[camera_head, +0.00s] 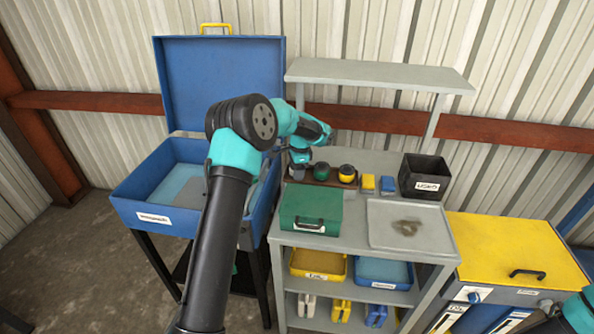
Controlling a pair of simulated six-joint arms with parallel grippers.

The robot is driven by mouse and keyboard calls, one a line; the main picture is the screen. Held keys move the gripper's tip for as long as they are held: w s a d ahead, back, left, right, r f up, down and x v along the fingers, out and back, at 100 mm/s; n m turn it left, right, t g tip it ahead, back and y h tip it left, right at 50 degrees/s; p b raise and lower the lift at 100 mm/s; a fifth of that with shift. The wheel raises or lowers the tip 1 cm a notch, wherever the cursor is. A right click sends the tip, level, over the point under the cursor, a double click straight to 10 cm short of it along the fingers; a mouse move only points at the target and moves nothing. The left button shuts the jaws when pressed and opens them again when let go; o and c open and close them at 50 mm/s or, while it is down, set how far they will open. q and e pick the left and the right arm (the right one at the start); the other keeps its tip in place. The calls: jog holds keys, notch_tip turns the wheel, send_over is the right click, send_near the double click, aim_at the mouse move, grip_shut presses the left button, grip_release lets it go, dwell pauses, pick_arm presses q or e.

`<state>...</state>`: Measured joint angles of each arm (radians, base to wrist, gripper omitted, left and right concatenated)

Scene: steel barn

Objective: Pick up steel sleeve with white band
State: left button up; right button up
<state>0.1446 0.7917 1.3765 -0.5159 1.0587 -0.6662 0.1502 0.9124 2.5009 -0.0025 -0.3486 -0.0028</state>
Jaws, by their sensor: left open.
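My left arm reaches across the middle of the view to the grey workbench shelf. My left gripper (299,163) is open, pointing down at the left end of a dark brown rack. A small grey sleeve (297,173) stands there, right below or between the fingers. It looks like the steel sleeve, but its white band is not clear, and I cannot tell whether the fingers touch it. To its right stand a dark sleeve with a green top (321,171) and a black one with a yellow band (347,173). Of my right arm only a teal part shows at the lower right edge.
A yellow block (368,182) and a blue block (387,185) stand right of the rack, beside a black bin (425,172). A green case (311,203) and a grey tray (390,238) with a small brown item lie in front. An open blue chest (150,211) is left.

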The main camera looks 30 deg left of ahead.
pick_arm(q)
jog(key=c, duration=0.7)
jog(key=shift+r, duration=0.15)
jog(key=shift+r, duration=1.7)
jog(key=s+d, duration=0.2)
jog(key=s, duration=0.2)
jog(key=s+d+r, duration=0.1)
jog(key=s+d, duration=0.2)
jog(key=s, duration=0.2)
jog(key=s+d, duration=0.3)
jog(key=s, duration=0.1)
jog(key=shift+s+d+r, duration=0.15)
jog(key=shift+s+d, duration=0.05)
jog(key=shift+s, duration=0.1)
